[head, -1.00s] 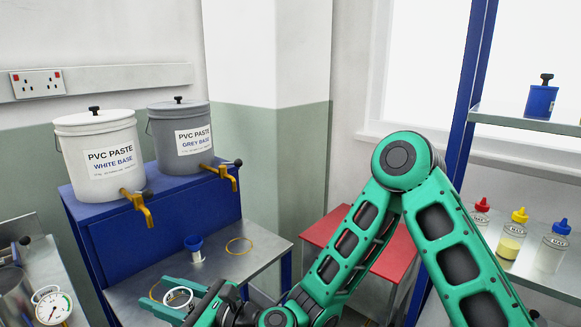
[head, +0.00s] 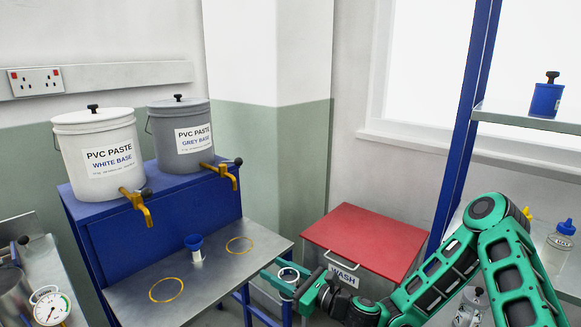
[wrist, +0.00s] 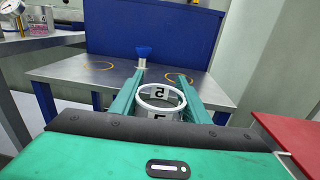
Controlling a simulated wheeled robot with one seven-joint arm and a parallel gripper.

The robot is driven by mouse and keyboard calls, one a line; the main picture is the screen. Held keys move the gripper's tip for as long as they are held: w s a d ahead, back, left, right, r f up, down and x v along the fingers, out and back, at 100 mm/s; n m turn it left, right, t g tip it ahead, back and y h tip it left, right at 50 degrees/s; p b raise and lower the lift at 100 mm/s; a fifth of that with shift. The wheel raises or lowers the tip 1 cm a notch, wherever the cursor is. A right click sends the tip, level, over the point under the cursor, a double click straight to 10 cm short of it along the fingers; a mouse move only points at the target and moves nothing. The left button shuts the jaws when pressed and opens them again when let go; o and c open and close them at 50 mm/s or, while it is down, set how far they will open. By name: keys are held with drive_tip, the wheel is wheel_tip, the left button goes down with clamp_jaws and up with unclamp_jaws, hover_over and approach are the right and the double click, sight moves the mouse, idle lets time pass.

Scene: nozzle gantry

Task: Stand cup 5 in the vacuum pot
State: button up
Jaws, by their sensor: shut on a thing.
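Cup 5 (head: 288,274) is a white, open-topped cup. The wrist view shows the number 5 on the cup (wrist: 160,114). My gripper (head: 275,272) is shut on it, a finger on each side. It holds the cup upright, just off the right front corner of the metal bench (head: 215,277). At the far left of the head view stands a grey metal pot (head: 14,296), cut off by the picture edge, with a round dial gauge (head: 50,306) beside it. This may be the vacuum pot; its inside is hidden.
A blue funnel in a white holder (head: 195,248) stands on the bench between two yellow rings (head: 166,290). White and grey paste buckets (head: 98,155) with brass taps overhang it from a blue stand. A red-lidded wash bin (head: 366,238) stands right; shelves with bottles are further right.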

drive_tip(key=w+d+f+m+t+h, duration=0.1)
drive_tip(key=d+f+h, duration=0.1)
drive_tip(key=d, duration=0.9)
drive_tip(key=w+d+f+m+t+h, duration=0.1)
drive_tip(key=d+f+m+t+h, duration=0.1)
drive_tip(key=d, duration=0.9)
drive_tip(key=w+d+f+m+t+h, duration=0.1)
drive_tip(key=d+f+m+t+h, duration=0.1)
drive_tip(key=d, duration=0.8)
drive_tip(key=shift+w+d+f, duration=0.2)
drive_tip(key=shift+d, duration=0.2)
wheel_tip(320, 180, up, 13)
drive_tip(key=w+m+t+h, duration=0.1)
drive_tip(key=w+m+h, duration=0.1)
drive_tip(key=h, duration=0.1)
drive_tip(key=shift+w, duration=0.25)
drive_tip(key=shift+a+f, duration=0.1)
